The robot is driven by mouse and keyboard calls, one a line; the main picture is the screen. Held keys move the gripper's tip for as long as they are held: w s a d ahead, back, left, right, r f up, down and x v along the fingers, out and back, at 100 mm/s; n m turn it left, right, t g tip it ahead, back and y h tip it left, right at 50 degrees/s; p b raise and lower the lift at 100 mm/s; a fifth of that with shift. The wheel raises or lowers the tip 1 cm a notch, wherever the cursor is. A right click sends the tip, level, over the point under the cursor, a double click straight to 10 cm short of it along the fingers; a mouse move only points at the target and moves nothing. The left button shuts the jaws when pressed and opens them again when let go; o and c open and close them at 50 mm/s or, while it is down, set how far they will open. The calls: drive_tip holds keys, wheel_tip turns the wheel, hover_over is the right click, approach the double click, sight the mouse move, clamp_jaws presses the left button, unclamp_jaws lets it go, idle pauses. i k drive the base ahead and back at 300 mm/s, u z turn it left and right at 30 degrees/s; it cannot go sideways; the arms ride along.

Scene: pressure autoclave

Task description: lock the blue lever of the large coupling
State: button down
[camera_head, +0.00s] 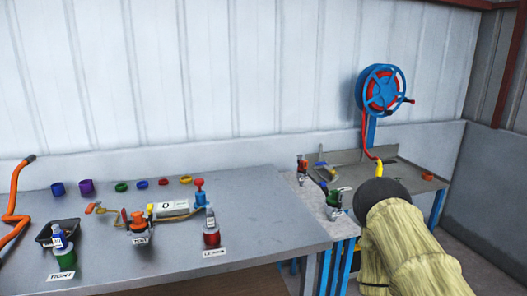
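The couplings at the back right are small in the head view. A fitting with yellow and blue parts (327,172) lies on the right-hand bench. A green and dark fitting (333,199) stands in front of it with a white label. I cannot tell for sure which is the large coupling or how its blue lever stands. My arm, in a yellowish cover with a dark round end, rises at the lower right and hides part of this bench. My gripper itself does not show.
A grey bench (270,235) on the left holds a labelled valve assembly (138,222), a black tray (45,232), labelled bottles and coloured rings.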

sight(324, 187)
drive_tip(key=k, duration=0.55)
drive_tip(key=u, duration=0.55)
drive_tip(key=i, duration=1.65)
drive_tip(key=z, duration=0.5)
